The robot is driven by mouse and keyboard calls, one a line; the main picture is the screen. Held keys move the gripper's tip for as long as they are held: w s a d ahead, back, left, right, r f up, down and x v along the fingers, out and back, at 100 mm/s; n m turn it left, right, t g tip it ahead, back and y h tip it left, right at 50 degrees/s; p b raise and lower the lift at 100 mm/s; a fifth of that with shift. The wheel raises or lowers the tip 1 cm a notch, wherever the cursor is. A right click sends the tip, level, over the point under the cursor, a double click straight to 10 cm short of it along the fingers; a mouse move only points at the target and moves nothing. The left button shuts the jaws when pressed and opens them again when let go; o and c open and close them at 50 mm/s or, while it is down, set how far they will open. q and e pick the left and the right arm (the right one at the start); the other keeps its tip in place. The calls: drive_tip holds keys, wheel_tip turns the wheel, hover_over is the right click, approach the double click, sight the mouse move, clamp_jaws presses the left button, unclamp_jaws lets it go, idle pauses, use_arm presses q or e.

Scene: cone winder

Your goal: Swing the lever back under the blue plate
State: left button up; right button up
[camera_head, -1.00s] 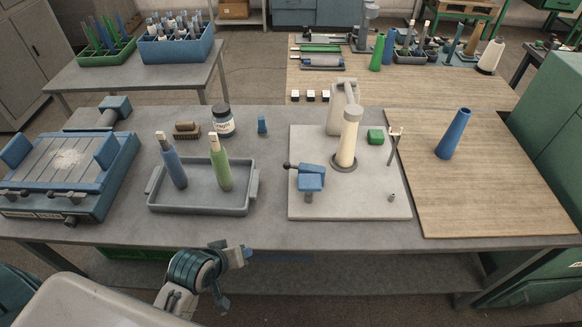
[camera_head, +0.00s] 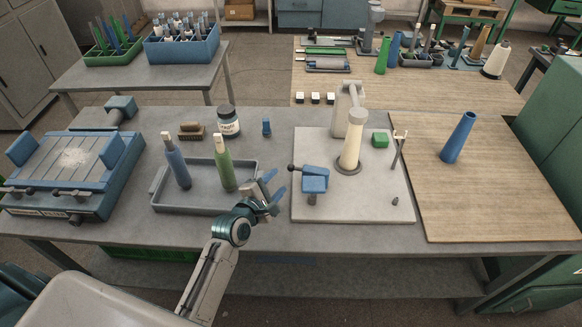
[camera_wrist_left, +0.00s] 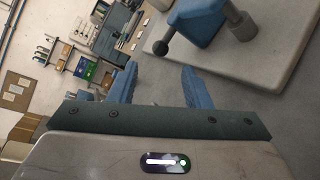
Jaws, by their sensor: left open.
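The blue plate (camera_head: 315,180) sits on a short post at the front left of the pale winder base (camera_head: 350,210). The lever (camera_head: 294,168) is a dark ball-ended arm that sticks out to the left from the blue plate. My left gripper (camera_head: 275,186) is open and empty, left of the lever and above the tray's right end. In the left wrist view the gripper's blue fingers (camera_wrist_left: 157,84) are apart, and the lever's ball (camera_wrist_left: 160,47) and the blue plate (camera_wrist_left: 200,20) are beyond them. My right gripper is not in view.
A grey tray (camera_head: 205,205) with two bobbins lies at left. A blue cone (camera_head: 458,138) stands on the wooden board.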

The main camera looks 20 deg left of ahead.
sight(289, 170)
use_arm(q)
drive_tip(key=x, duration=0.8)
drive_tip(key=shift+w+d+f, duration=0.1)
drive_tip(key=shift+w+f, duration=0.05)
drive_tip(key=shift+w, duration=0.2)
drive_tip(key=shift+w+f, duration=0.1)
drive_tip(key=shift+w, duration=0.25)
drive_tip(key=shift+c, duration=0.2)
